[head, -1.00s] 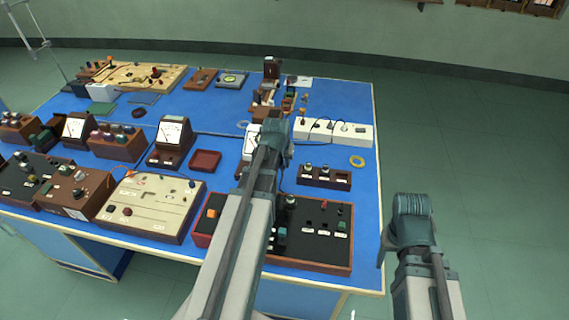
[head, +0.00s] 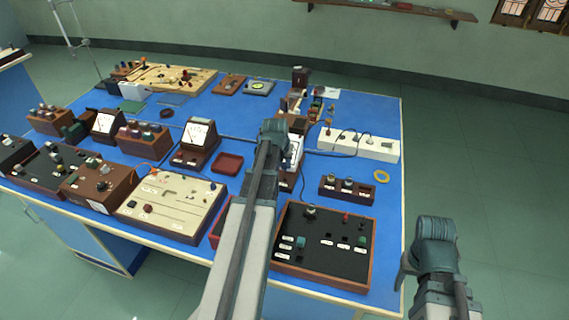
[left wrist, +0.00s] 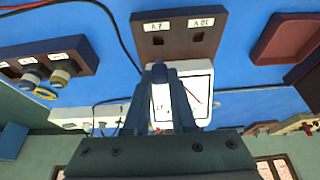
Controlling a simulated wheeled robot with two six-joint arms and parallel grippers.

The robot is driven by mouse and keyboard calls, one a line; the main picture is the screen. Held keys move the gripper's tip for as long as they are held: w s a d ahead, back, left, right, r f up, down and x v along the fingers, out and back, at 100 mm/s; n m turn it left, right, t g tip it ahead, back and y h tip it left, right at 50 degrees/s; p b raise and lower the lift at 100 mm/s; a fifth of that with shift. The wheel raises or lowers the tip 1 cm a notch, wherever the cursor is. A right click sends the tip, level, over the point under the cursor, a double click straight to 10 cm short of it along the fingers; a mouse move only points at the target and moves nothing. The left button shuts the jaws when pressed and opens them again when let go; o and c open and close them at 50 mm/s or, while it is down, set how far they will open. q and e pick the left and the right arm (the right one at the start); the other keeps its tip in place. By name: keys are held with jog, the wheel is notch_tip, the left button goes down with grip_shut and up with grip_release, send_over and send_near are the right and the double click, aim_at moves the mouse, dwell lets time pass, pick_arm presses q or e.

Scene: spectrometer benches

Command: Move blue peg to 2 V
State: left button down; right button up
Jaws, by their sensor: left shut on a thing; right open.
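In the left wrist view my left gripper (left wrist: 163,90) is shut on a dark blue peg (left wrist: 160,72). Its tip shows between the fingers, just below the left hole of a brown meter base (left wrist: 178,51) in the picture. Upside-down labels there read 2 V (left wrist: 156,27), left, and 10 V (left wrist: 200,22), right. Whether the tip touches the base I cannot tell. In the head view my left gripper (head: 272,130) is beside the meter (head: 294,152), and my arm hides the peg. My right gripper (head: 437,228) is open, off the bench's right edge.
A brown socket block (head: 347,190), a yellow ring (head: 381,176) and a white power strip (head: 360,145) lie right of the meter. A red tray (head: 228,163) is left. A black panel (head: 325,257) is nearer. Black cables run beside the meter.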

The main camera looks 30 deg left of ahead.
aim_at(285, 178)
pick_arm(q)
jog(key=shift+f+b, duration=2.7)
jog(key=shift+f, duration=0.15)
pick_arm(e)
jog(key=shift+f, duration=2.9)
pick_arm(q)
jog(key=c, duration=0.7)
grip_release()
jog(key=shift+o, duration=0.2)
pick_arm(e)
jog(key=shift+r, duration=0.1)
pick_arm(q)
jog(key=p+v, duration=1.2)
jog(key=v, duration=0.1)
jog(key=shift+r+p, duration=0.4)
pick_arm(e)
notch_tip(285, 178, up, 13)
jog(key=shift+f, duration=0.2)
